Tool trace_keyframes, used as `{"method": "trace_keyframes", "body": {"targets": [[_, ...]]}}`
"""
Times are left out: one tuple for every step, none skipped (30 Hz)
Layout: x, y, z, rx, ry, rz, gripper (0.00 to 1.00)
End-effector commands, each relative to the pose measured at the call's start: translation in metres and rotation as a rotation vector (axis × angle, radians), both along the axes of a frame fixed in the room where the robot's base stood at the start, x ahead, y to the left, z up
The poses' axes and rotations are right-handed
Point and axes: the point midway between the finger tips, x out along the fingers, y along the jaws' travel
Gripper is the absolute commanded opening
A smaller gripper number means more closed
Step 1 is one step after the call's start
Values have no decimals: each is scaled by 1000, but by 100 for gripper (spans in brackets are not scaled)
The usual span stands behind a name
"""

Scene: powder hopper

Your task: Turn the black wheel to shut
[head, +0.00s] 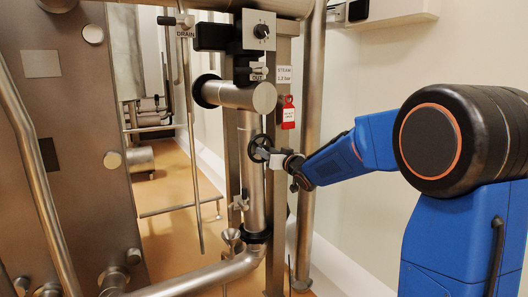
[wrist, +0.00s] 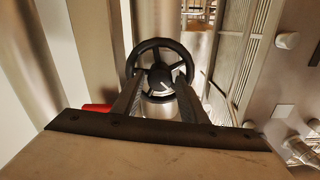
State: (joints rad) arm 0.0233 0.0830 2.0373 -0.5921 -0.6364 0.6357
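The black wheel (head: 259,147) is a small spoked handwheel on the vertical steel pipe in the middle of the head view. In the wrist view the wheel (wrist: 160,74) faces me, with its dark rim, spokes and hub showing. My gripper (head: 276,157) is right at the wheel, coming from the right. In the wrist view the two fingers of my gripper (wrist: 160,88) stand apart, one at each side of the wheel's lower half. Nothing is clamped between them. They overlap the lower rim in the picture; I cannot tell whether they touch it.
A red tag (head: 288,112) hangs just above my gripper, under a steam label (head: 284,75). A capped horizontal pipe (head: 240,95) sticks out above the wheel. A large steel vessel (head: 65,140) fills the left. The white wall (head: 375,75) is behind my arm.

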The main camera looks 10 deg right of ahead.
Motion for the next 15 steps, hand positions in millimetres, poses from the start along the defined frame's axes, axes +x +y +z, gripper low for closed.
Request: {"method": "trace_keyframes", "body": {"targets": [[7,3,-1,1,1,1,39],[11,4,-1,1,1,1,39],[15,5,0,1,0,0,39],[17,6,0,0,0,0,39],[20,6,0,0,1,0,39],[23,7,-1,0,1,-1,39],[25,8,-1,0,1,-1,39],[26,8,-1,0,1,-1,39],[27,8,0,0,1,-1,39],[28,9,0,0,1,-1,39],[29,9,0,0,1,-1,39],[29,9,0,0,1,-1,39],[29,9,0,0,1,-1,39],[29,9,0,0,1,-1,39],[29,9,0,0,1,-1,39]]}}
